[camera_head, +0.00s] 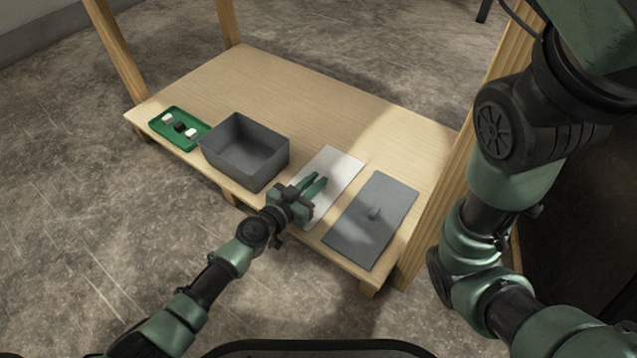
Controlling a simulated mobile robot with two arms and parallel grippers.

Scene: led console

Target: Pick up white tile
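Two small white blocks, which may be the tiles, lie in a green tray (158,127) at the left end of the wooden shelf. One white block (168,118) is at the back and the other (191,133) is at the front right, with a black block (180,127) between them. A flat white sheet or panel (341,168) lies right of the grey box. My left gripper (319,179) is over this panel, its two fingers apart with nothing seen between them. I cannot tell whether it touches the panel. My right gripper is out of view.
An open dark grey box (240,172) stands between the tray and the white panel. Wooden posts (441,200) rise at the shelf's corners. The back of the wooden shelf (300,100) is clear.

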